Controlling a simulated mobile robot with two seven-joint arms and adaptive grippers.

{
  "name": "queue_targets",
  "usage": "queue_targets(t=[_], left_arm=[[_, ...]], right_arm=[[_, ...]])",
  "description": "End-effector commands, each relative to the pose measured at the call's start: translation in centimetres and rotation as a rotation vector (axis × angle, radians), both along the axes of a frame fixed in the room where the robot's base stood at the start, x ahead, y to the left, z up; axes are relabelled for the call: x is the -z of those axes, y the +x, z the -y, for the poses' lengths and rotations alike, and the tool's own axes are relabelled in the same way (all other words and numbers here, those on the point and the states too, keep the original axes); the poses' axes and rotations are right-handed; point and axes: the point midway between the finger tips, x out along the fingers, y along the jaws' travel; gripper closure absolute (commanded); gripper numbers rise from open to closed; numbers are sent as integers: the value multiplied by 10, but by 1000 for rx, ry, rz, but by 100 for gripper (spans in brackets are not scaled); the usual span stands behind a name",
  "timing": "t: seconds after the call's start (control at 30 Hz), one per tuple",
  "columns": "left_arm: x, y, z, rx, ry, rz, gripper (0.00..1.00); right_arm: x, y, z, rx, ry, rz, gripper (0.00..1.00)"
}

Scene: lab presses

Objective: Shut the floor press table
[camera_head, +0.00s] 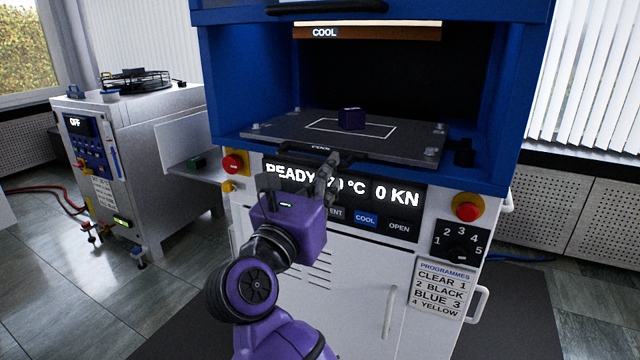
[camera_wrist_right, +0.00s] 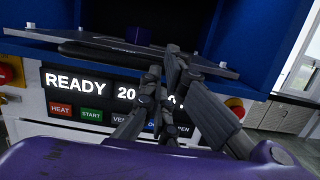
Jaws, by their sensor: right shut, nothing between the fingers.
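The floor press (camera_head: 225,85) has a blue upper frame and a white lower cabinet. Its table (camera_head: 415,142) is a dark grey plate with a white outlined rectangle, and its front part sticks out of the opening. A small purple block (camera_head: 351,118) stands on the plate. My right gripper (camera_head: 326,168) is shut and empty, close to the middle of the table's front edge. In the right wrist view the fingertips (camera_wrist_right: 168,62) overlap the front edge of the table (camera_wrist_right: 215,69); I cannot tell whether they touch. A dark handle (camera_wrist_right: 88,50) runs along that edge. My left gripper is not in view.
The press display (camera_head: 385,190) reads READY and 0 KN, partly hidden by my gripper. Red buttons (camera_head: 467,208) flank the panel. A smaller white machine (camera_head: 150,140) marked OFF stands at the left.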

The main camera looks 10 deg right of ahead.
Motion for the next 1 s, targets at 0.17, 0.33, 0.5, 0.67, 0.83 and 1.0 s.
queue_targets(t=[0.17, 0.33, 0.5, 0.67, 0.83, 1.0], left_arm=[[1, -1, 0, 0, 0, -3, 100], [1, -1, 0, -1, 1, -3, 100], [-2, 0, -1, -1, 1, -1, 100], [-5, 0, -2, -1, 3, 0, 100], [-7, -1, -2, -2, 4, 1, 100], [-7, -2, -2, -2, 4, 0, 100]], right_arm=[[0, 1, 1, 0, 0, -1, 100], [0, 2, 1, 0, -1, -1, 100], [-1, 22, 16, 4, -3, -1, 100], [-2, 54, 41, 4, -3, 0, 100], [-1, 76, 56, 1, -3, 1, 100], [0, 80, 59, 0, 0, 0, 100]])
